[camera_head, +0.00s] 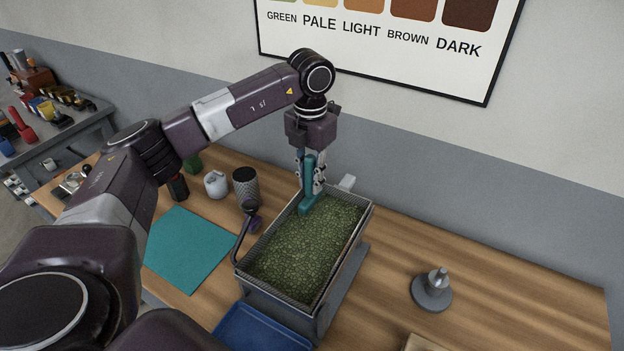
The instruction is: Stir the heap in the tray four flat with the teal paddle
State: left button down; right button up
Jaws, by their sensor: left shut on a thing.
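The tray (268,234) holds a bed of green beans (303,254) that covers its floor from end to end. The beans look fairly level; small height differences cannot be told. My left gripper (312,174) points down over the tray's far end, shut on the teal paddle (311,202). The paddle is upright, and its wide lower end is at the beans near the far left corner. Whether it is sunk into them is hard to tell. My right gripper is not in view.
A dark handle (243,232) stands at the tray's left, near a teal mat (188,250). A mesh cup (246,184) and a white jar (216,184) stand behind. A blue tray (262,332) lies in front.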

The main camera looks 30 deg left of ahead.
pick_arm(q)
jog(key=d, duration=1.1)
jog(key=shift+w+p, duration=0.35)
notch_tip(320, 180, up, 6)
jog(key=p, duration=0.3)
jog(key=w+r+p, duration=0.3)
jog(key=w, duration=0.7)
jog(key=shift+a, duration=0.3)
dwell(0.7)
